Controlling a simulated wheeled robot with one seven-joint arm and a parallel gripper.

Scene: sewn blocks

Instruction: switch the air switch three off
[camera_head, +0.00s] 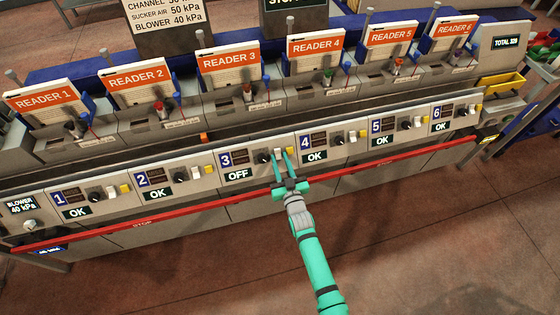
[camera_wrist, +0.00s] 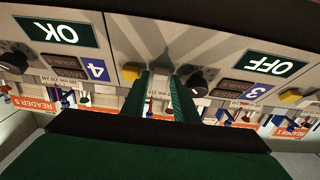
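Station 3's panel has a small white air switch (camera_head: 278,153) between its black knob (camera_head: 264,157) and a yellow button. Its display (camera_head: 237,175) reads OFF. My gripper (camera_head: 281,157) is at the panel front, its two green fingers apart with a gap between them. The fingertips are at the switch and partly cover it; I cannot tell if they touch it. In the wrist view, upside down, my gripper (camera_wrist: 164,76) points at the panel between the knob (camera_wrist: 197,82) and the yellow button (camera_wrist: 131,72). The switch is mostly hidden there.
Panels 1, 2, 4, 5 and 6 have similar knobs and switches, and their displays read OK. Panel 4's display (camera_head: 314,156) is just right of my gripper. A red stop bar (camera_head: 150,224) runs along the front edge below. Reader cards (camera_head: 228,58) stand behind.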

